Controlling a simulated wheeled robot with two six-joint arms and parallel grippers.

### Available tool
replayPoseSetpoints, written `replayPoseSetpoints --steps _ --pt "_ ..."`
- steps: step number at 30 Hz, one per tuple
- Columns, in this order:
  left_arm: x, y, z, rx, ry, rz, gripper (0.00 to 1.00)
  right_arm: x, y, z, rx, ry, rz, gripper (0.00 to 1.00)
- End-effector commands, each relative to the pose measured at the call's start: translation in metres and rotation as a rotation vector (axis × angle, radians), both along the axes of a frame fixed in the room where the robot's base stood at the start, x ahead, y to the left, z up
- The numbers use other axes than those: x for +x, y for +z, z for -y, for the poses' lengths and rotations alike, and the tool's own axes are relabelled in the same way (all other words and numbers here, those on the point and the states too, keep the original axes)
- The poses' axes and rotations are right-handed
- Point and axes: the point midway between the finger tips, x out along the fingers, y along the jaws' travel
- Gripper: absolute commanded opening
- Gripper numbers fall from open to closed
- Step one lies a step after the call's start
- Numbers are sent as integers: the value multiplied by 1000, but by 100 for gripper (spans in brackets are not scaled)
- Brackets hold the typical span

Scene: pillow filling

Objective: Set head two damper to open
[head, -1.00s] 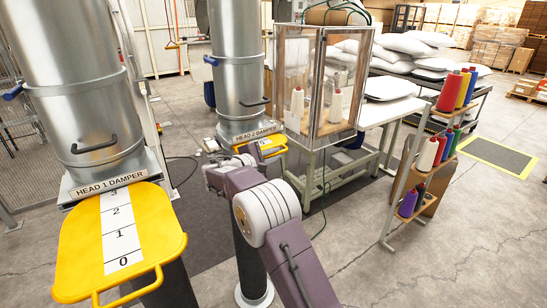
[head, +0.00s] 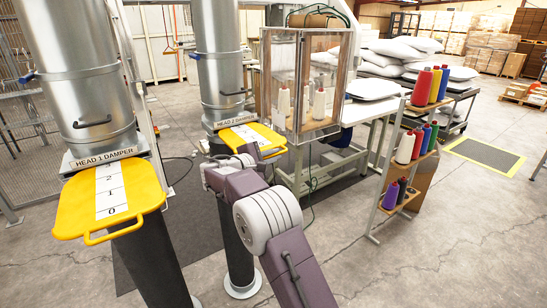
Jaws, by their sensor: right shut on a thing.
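The head two damper is a yellow slide plate (head: 255,136) with a white strip, under the "HEAD 2 DAMPER" label (head: 233,122) at the foot of the rear silver duct. Part of the plate sticks out in front of the duct. My right arm reaches up from the bottom of the head view. My right gripper (head: 224,162) is at the near edge of this plate, shut on what looks like its handle. The wrist hides the fingertips, the handle and the lower numbers. My left gripper is not in view.
The head one damper (head: 148,190), another yellow plate numbered 0 to 3, sticks out at left under its own duct. A clear cabinet (head: 303,85) on a bench stands behind my arm. A thread rack (head: 388,205) is at right, with open floor before it.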

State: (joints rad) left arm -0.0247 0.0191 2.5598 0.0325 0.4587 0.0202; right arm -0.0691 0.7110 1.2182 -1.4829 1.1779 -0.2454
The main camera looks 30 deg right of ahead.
Motion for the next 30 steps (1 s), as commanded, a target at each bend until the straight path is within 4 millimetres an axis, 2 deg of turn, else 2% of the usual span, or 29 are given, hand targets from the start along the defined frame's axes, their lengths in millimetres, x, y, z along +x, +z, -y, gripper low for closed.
replayPoseSetpoints --steps 5,6,8,18,30 --pt "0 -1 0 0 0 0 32 -2 -5 1 3 -8 -11 0" --pt "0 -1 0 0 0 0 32 -2 -5 1 3 -8 -11 19" --pt "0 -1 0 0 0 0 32 -2 -5 1 2 -7 -11 33" --pt "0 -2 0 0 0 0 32 -2 -2 -4 1 -2 -4 33" --pt "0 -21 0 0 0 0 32 -34 14 -73 1 -2 -4 33"
